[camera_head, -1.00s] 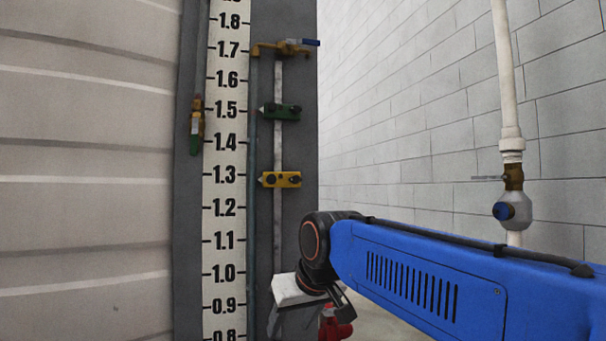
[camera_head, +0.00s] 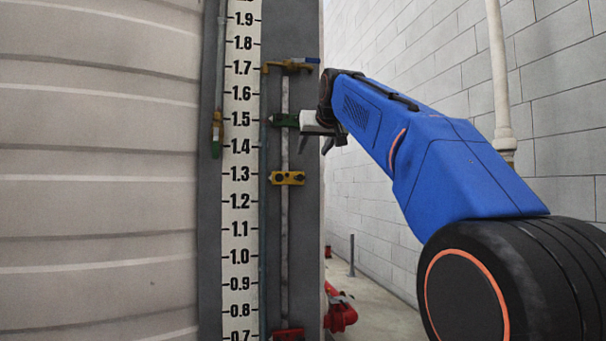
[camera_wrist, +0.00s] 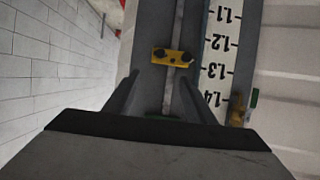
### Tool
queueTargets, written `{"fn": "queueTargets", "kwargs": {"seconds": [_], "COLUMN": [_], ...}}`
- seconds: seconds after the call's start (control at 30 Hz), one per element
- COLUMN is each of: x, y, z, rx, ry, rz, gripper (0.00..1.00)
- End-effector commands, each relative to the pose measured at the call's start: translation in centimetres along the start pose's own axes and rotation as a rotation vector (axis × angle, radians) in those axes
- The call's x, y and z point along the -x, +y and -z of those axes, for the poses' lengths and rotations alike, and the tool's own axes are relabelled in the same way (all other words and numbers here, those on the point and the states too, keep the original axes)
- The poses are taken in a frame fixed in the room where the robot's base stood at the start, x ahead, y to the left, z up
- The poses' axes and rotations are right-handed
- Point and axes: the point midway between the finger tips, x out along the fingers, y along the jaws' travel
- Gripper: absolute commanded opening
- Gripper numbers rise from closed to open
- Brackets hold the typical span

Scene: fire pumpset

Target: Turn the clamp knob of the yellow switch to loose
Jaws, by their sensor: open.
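The yellow switch (camera_head: 287,178) is clamped on a thin vertical rod at about the 1.3 mark, with dark knobs on its face. In the wrist view the yellow switch (camera_wrist: 175,56) appears beyond my fingertips, upside down, with two dark knobs and the rod behind it. My gripper (camera_head: 312,145) is above the yellow switch, near the green switch (camera_head: 285,120) at about 1.5. The green switch is mostly hidden by my gripper there.
A numbered white scale (camera_head: 240,200) runs beside the rod. A red fitting (camera_head: 340,312) stands on the floor. A white pipe (camera_head: 500,90) is at right.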

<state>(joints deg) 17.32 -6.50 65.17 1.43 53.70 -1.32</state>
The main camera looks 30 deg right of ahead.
Motion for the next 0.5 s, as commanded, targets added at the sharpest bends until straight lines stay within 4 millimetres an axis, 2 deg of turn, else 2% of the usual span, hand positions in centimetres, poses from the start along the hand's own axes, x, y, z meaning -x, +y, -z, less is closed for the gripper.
{"fn": "queueTargets", "kwargs": {"seconds": [0.17, 0.5], "x": [-2.3, -8.3], "y": [0.0, 0.0], "z": [-0.2, -0.2], "rx": [0.000, 0.000], "ry": [-0.005, -0.005], "rz": [0.000, 0.001], "gripper": [0.50, 0.50]}}
